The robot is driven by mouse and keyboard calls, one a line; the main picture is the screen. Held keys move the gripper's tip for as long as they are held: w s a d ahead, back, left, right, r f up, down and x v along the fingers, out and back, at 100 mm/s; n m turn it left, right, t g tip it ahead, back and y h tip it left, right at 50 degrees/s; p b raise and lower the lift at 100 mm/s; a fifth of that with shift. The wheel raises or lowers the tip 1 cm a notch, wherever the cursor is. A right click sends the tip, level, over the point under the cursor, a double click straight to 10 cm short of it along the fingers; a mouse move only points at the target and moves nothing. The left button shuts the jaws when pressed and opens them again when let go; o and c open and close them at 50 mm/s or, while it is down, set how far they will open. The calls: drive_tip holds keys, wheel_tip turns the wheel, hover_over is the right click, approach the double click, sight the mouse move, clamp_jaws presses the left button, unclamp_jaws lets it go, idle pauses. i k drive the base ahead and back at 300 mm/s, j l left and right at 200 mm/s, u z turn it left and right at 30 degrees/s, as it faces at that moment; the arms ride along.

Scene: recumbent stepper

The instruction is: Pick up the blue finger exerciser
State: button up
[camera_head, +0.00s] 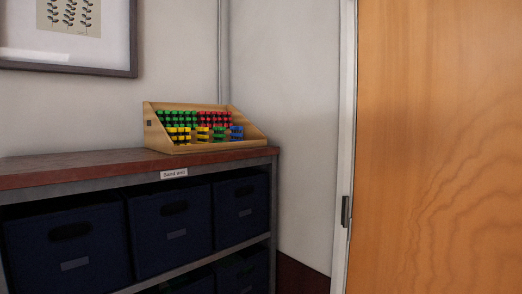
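The blue finger exerciser (237,132) sits at the right end of the front row in a wooden display rack (190,149). It is small in the picture, so its fine shape is hard to tell. A green exerciser (219,133) stands just left of it, with yellow ones (180,134) farther left. Behind are green (178,118) and red (214,119) ones in the back row. My gripper does not show in the head view.
The rack stands on the reddish-brown top (90,164) of a shelf unit near the wall corner. Dark blue bins (170,225) fill the shelves below. A wooden door (440,150) is at the right. The top left of the rack is bare.

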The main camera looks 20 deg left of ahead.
sight(237, 136)
drive_tip(key=i+l+u, duration=0.1)
drive_tip(key=i+u, duration=0.3)
drive_tip(key=i+l+u, duration=0.3)
drive_tip(key=i+u, duration=0.15)
drive_tip(key=i+l+u, duration=0.4)
drive_tip(key=i+l, duration=0.05)
drive_tip(key=i, duration=0.1)
